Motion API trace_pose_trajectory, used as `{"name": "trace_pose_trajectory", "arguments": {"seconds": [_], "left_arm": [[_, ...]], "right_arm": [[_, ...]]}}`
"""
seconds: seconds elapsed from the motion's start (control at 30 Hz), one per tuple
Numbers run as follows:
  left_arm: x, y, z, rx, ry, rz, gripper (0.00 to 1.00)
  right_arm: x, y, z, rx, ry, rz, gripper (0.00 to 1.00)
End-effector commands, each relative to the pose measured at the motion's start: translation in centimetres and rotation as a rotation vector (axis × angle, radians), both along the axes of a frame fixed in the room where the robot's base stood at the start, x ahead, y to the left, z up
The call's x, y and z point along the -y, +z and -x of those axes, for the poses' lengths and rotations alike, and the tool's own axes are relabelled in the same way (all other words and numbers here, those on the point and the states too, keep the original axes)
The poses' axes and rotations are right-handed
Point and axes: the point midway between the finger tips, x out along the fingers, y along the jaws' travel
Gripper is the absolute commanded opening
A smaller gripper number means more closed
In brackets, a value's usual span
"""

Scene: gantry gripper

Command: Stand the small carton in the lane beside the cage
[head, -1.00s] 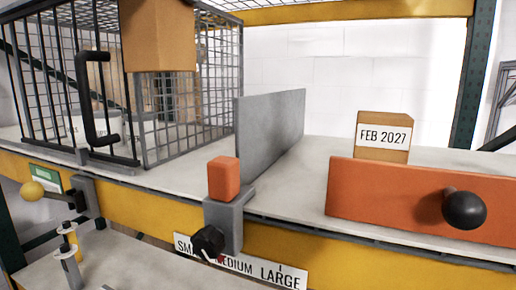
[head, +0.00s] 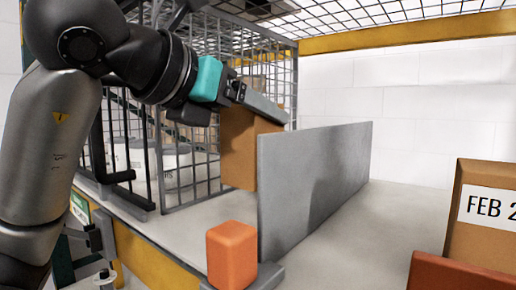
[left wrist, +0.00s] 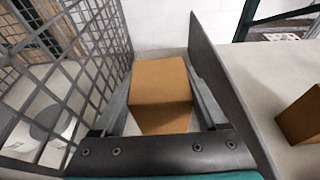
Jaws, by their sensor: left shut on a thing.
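A plain brown small carton (head: 238,150) is upright in the lane (head: 190,230) between the wire cage (head: 182,155) and the grey divider (head: 315,180). My left gripper (head: 262,108) is shut on it from above and behind the cage's right side. In the left wrist view the carton (left wrist: 160,82) lies between the two fingers, with the cage mesh (left wrist: 65,70) on the left and the divider (left wrist: 225,75) on the right. The divider hides part of the carton's right side. I cannot tell whether its base touches the shelf. My right gripper is out of view.
An orange block (head: 231,255) stands at the divider's front end. White containers (head: 175,165) sit inside the cage. The shelf right of the divider is partly clear.

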Motion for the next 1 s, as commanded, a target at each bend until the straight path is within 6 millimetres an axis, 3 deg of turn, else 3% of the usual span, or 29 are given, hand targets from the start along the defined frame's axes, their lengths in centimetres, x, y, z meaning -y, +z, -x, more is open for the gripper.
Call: {"name": "trace_pose_trajectory", "arguments": {"seconds": [0.2, 0.5, 0.93, 0.97, 1.0], "left_arm": [[0.0, -1.3, 0.0, 0.003, 0.0, 0.003, 0.0], [0.0, -4.4, 0.0, 0.004, 0.0, 0.003, 0.0], [0.0, -4.9, 0.0, 0.006, 0.001, 0.002, 0.0], [0.0, -5.1, 0.0, 0.002, 0.001, 0.001, 0.76], [0.0, -5.0, 0.0, 0.002, 0.0, 0.001, 0.8]], "right_arm": [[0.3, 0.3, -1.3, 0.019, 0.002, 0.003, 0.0], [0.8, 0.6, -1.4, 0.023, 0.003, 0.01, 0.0], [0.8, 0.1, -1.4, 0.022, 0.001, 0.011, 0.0], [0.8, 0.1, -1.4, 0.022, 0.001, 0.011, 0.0], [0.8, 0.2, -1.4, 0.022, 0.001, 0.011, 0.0]]}}
